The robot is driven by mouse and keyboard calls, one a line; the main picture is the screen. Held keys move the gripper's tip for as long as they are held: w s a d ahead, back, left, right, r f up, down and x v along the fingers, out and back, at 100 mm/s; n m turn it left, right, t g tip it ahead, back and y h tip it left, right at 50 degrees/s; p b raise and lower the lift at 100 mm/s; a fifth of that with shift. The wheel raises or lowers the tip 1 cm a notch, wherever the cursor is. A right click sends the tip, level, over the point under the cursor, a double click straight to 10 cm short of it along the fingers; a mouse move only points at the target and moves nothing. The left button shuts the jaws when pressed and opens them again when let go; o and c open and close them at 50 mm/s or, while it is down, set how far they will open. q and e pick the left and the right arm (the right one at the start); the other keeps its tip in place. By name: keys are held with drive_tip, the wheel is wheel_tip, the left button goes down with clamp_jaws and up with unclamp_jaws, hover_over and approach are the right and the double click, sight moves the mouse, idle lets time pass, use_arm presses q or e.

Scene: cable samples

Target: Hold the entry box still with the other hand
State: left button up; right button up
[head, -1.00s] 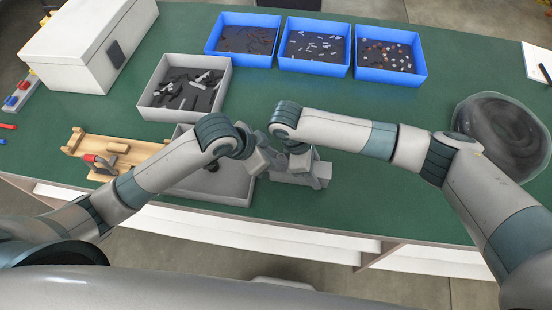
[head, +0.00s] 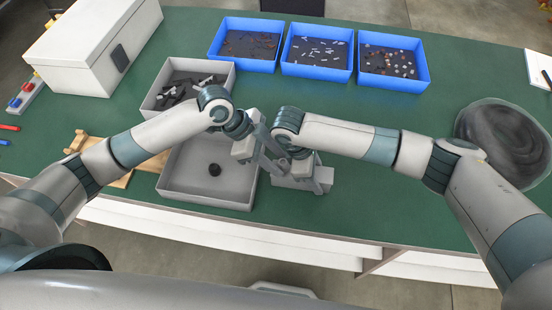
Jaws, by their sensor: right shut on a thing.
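The entry box seems to be the small grey block (head: 292,182) standing on the green table near its front edge, just right of a grey tray. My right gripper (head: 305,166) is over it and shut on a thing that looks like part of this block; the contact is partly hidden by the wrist. My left gripper (head: 264,150) is just left of the block, above the tray's right edge. Its fingers are small and overlap other grey parts, so I cannot tell whether they are open or touch the block.
The grey tray (head: 174,190) holds one dark round piece (head: 214,169). Behind it stands a grey bin (head: 228,82) with dark parts. A wooden fixture (head: 122,181) is at left, partly behind my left arm. Blue bins (head: 318,72) line the back; a coiled cable (head: 500,140) lies right.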

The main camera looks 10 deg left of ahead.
use_arm(q)
drive_tip(key=o, duration=0.6)
drive_tip(key=shift+c, duration=0.2)
drive_tip(key=shift+a+r, duration=0.1)
drive_tip(key=v, duration=1.1)
drive_tip(key=shift+a+r, duration=0.15)
drive_tip(key=shift+r, duration=0.2)
use_arm(e)
drive_tip(key=o, duration=1.1)
